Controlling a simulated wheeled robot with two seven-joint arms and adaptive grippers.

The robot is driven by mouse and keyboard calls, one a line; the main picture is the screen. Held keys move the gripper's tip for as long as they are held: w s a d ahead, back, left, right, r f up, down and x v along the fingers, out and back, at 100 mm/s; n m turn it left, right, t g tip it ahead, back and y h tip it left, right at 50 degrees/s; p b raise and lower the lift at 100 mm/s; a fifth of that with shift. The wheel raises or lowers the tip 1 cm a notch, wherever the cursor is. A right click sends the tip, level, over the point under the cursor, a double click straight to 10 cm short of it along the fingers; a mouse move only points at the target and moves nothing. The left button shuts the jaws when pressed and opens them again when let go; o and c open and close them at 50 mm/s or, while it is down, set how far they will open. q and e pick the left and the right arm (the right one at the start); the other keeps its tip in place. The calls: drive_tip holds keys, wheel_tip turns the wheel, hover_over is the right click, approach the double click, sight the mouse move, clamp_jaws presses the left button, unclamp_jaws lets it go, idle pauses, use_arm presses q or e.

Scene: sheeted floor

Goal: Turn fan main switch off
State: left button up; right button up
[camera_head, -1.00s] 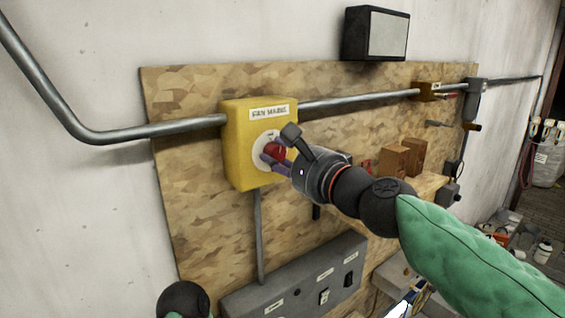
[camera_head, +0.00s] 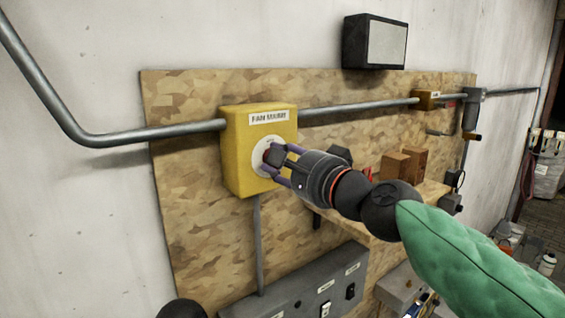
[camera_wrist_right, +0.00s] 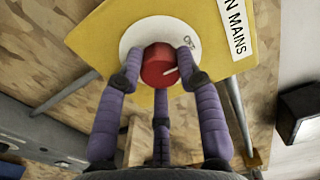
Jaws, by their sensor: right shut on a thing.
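The fan main switch is a yellow box (camera_head: 238,160) on the chipboard panel, with a label along its top. Its red knob (camera_wrist_right: 159,65) sits on a white round plate (camera_wrist_right: 133,36) in the right wrist view. My right gripper (camera_head: 272,165) reaches in from the right. Its purple fingers are closed around the red knob, with a finger on either side and a third below in the wrist view. The knob is mostly hidden by the fingers in the head view. A pale mark shows on the knob's face.
A metal conduit (camera_head: 150,131) runs into the box and on to the right. A dark box lamp (camera_head: 375,41) hangs above. A grey switch panel (camera_head: 300,285) is below, and a shelf with small brown boxes (camera_head: 396,166) is at right.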

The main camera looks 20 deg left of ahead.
drive_tip(key=shift+s+r, duration=0.15)
drive_tip(key=o, duration=1.1)
drive_tip(key=shift+c, duration=0.2)
drive_tip(key=shift+o, duration=0.4)
drive_tip(key=shift+s+a, duration=0.15)
drive_tip(key=v, duration=1.2)
